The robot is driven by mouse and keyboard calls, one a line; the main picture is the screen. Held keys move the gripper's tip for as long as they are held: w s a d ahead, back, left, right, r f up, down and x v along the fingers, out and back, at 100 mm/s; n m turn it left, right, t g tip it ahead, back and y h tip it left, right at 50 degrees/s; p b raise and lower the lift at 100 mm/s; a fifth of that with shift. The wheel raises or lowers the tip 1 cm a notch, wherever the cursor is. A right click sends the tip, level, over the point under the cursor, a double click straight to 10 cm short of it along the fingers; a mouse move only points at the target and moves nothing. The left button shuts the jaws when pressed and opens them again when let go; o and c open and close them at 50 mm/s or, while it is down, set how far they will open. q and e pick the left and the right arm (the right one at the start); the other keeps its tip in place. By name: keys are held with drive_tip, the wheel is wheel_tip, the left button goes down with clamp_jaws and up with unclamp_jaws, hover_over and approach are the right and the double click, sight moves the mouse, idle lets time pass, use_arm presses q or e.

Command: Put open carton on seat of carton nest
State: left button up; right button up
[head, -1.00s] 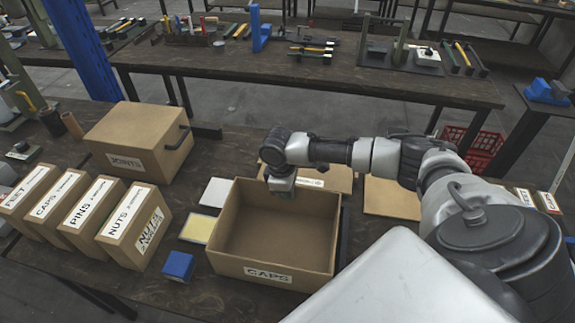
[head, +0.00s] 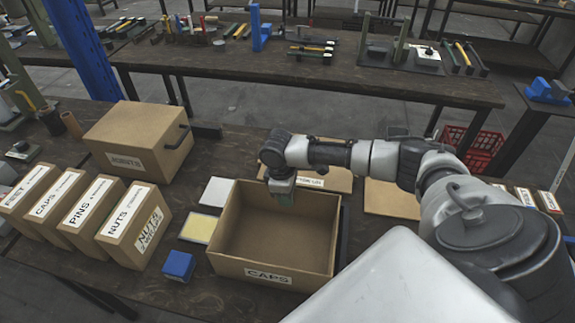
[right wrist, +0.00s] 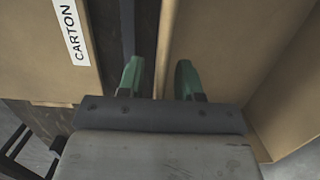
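The open carton (head: 270,261), brown and labelled CAPS, stands upright and empty on the near bench. A gap shows between the wall and the left finger. A brown board with a label reading CARTON (right wrist: 72,30) lies beyond; it may belong to the carton nest, whose seat I cannot make out. My left gripper is out of view.
A closed brown box with a handle (head: 140,135) stands at the back left. Several labelled cartons (head: 130,228) stand in a row at left. A blue block (head: 179,264), a yellow pad (head: 198,228) and a white pad (head: 216,191) lie beside the open carton. A brown panel (head: 390,199) lies at right.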

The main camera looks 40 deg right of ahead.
drive_tip(key=r, duration=0.7)
drive_tip(key=w+a+r, duration=0.1)
drive_tip(key=r, duration=0.2)
drive_tip(key=shift+w+r, duration=0.1)
drive_tip(key=shift+r, duration=0.25)
